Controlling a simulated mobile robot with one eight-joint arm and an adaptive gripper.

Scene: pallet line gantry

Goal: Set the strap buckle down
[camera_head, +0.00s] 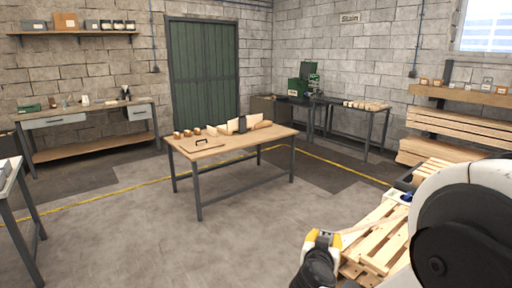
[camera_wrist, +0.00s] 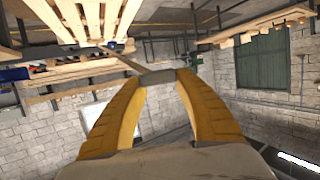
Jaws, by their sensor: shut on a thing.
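My gripper (camera_head: 323,238) is at the lower middle of the head view, beside the near end of the wooden pallet (camera_head: 382,238). Its yellow fingers also show in the wrist view (camera_wrist: 158,78), where their grey tips close together. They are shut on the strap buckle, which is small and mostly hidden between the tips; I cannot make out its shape. A thin tan strap (camera_wrist: 128,62) runs from the tips toward the pallet slats (camera_wrist: 88,18) in the wrist view. The wrist view appears turned over.
A wooden worktable (camera_head: 232,145) with small wood pieces stands mid-room. Stacked boards (camera_head: 455,130) line the right wall. A blue item (camera_head: 406,197) lies near the pallet's far end. Grey floor (camera_head: 150,235) is open to the left. My white arm covers the lower right.

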